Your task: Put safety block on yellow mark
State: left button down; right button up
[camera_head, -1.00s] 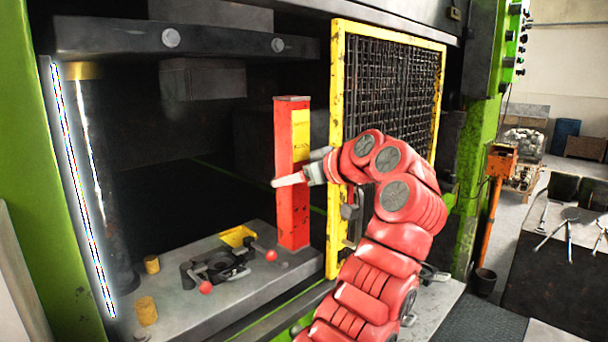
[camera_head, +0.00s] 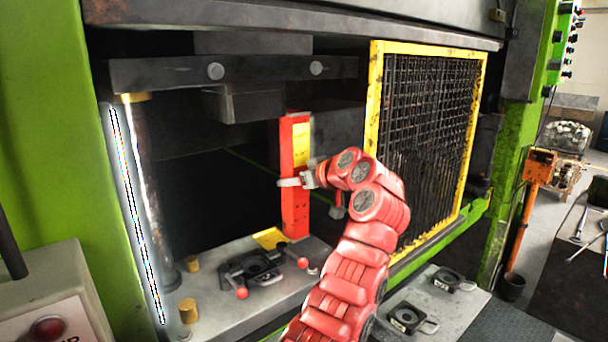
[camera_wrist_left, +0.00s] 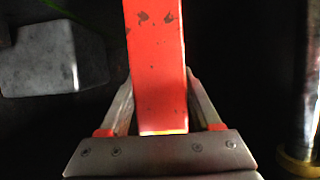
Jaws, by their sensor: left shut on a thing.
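The safety block (camera_head: 295,215) is a tall red post with a yellow label, standing upright inside the press. My left gripper (camera_head: 297,181) is shut around its middle. In the left wrist view the red block (camera_wrist_left: 157,65) runs up between the two fingers of the gripper (camera_wrist_left: 160,112). The yellow mark (camera_head: 267,238) is a flat patch on the grey press bed, just left of the block's foot. The foot hides the mark's right edge or sits right beside it. I cannot tell whether the foot touches the bed. My right gripper is not in view.
A black die with red-knobbed handles (camera_head: 252,268) lies in front of the mark. The yellow-framed mesh guard (camera_head: 430,140) stands right of the block. The upper ram plate (camera_head: 235,72) hangs above. A shiny column (camera_head: 145,200) and brass pegs (camera_head: 189,310) are at left.

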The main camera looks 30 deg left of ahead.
pick_arm(q)
jog(key=w+a+p, duration=0.4)
jog(key=a+p, duration=0.3)
jog(key=a, duration=0.3)
notch_tip(320, 180, down, 6)
jog(key=a+b, duration=0.1)
jog(key=b, duration=0.2)
jog(key=shift+w+a+b, duration=0.2)
jog(key=shift+w+b, duration=0.15)
jog(key=shift+f, duration=0.1)
jog(key=shift+s+d+b, duration=0.1)
jog(key=shift+b, duration=0.5)
